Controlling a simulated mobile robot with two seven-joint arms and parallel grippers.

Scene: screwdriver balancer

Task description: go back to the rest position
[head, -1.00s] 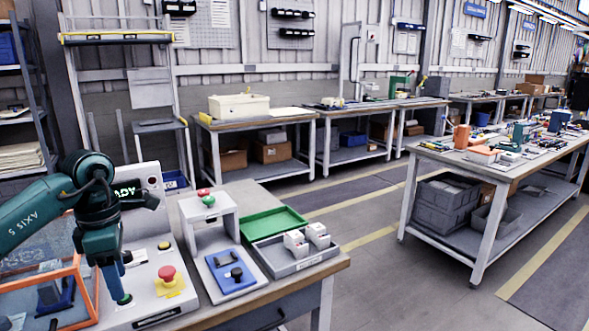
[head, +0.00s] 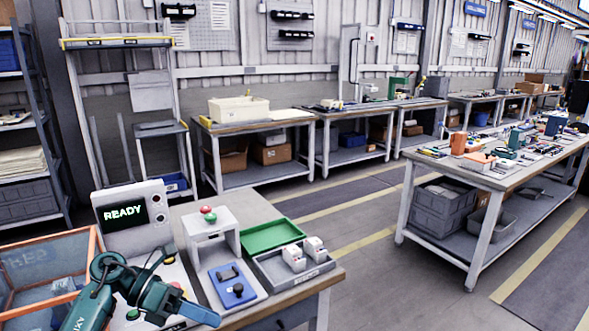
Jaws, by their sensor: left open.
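My left arm reaches in from the bottom left corner. Its teal gripper (head: 205,314) points to the right, low over the front of the workbench, and is open with nothing seen in it. Its shape hides part of the grey control box with the READY screen (head: 125,213) and most of the red stop button (head: 175,286). My right gripper is not in view.
An orange-framed clear bin (head: 45,262) stands left of my arm. A white stand with red and green buttons (head: 209,222), a blue switch panel (head: 233,287), a green tray (head: 272,235) and a grey tray with white blocks (head: 295,268) are to the right. The aisle beyond is clear.

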